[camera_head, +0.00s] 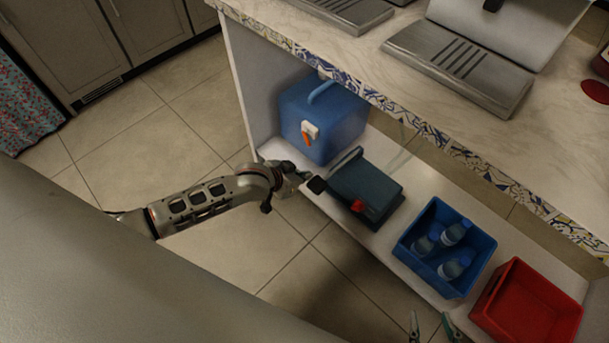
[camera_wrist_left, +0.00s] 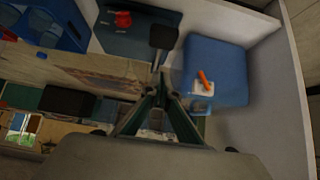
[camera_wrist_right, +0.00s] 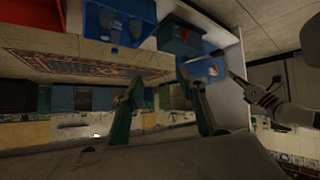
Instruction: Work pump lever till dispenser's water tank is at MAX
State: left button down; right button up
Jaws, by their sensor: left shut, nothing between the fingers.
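A blue box-shaped container (camera_head: 318,112) with a white tap and orange handle stands on the low shelf; it also shows in the left wrist view (camera_wrist_left: 222,72). A dark teal box (camera_head: 362,188) with a red knob sits to its right. A black pad on a thin rod (camera_head: 316,185), seemingly the lever, sticks out at the teal box's near left side; it also shows in the left wrist view (camera_wrist_left: 163,38). My left gripper (camera_head: 303,177) is shut and empty, close to the pad; contact is unclear. My right gripper (camera_head: 434,326) is open and empty. No MAX mark is readable.
A blue crate (camera_head: 408,250) with several bottles and a red crate (camera_head: 490,290) stand farther right on the shelf (camera_head: 398,236). The patterned counter edge (camera_head: 430,132) overhangs it. Tiled floor in front is clear.

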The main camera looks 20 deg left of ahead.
pick_arm(q)
jog(key=b, duration=0.2)
send_near(320, 180)
jog(key=w, duration=0.1)
jog(key=w+d, duration=0.1)
jog(key=shift+w+d+f, duration=0.1)
jog(key=shift+w+f, duration=0.25)
jog(key=shift+f, duration=0.05)
jog(key=f+b, duration=0.2)
jog(key=f, duration=0.1)
jog(key=shift+w+f, duration=0.2)
jog(key=shift+w, duration=0.15)
jog(key=shift+w+r, duration=0.1)
jog(key=shift+w, duration=0.05)
pick_arm(e)
jog(key=w+a+r+m+t+y, duration=0.1)
jog(key=w+a+r, duration=0.2)
jog(key=a, duration=0.1)
jog(key=shift+r, duration=0.15)
jog(key=shift+a, duration=0.1)
